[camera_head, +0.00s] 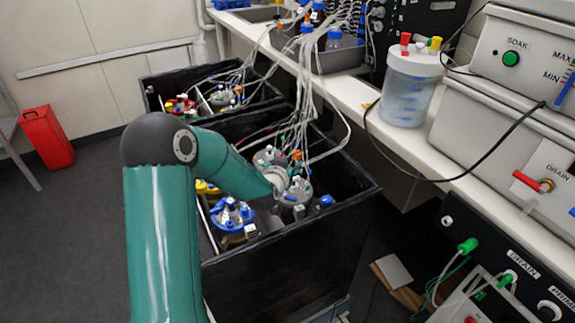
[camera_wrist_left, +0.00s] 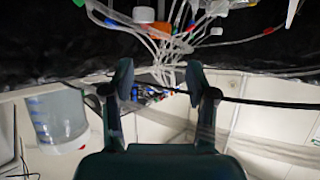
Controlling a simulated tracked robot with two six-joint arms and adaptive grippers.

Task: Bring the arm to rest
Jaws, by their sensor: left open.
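My teal left arm comes in from the lower left of the head view and bends at a dark elbow. Its far end reaches over the near black box (camera_head: 290,262), among glass vessels and tubes. The left gripper (camera_head: 281,179) is small and partly lost against the vessels there. In the left wrist view the left gripper (camera_wrist_left: 160,78) shows two dark fingers spread apart with nothing gripped between them. Thin tubes (camera_wrist_left: 165,45) pass beyond the fingertips; I cannot tell whether any touch. My right gripper is in neither view.
A blue-capped vessel (camera_head: 232,213) stands in the near box. A second black box (camera_head: 152,97) with vessels is behind it. The white bench (camera_head: 400,150) at right holds a bluish container (camera_head: 408,90). A red bin (camera_head: 46,138) stands left; floor between is clear.

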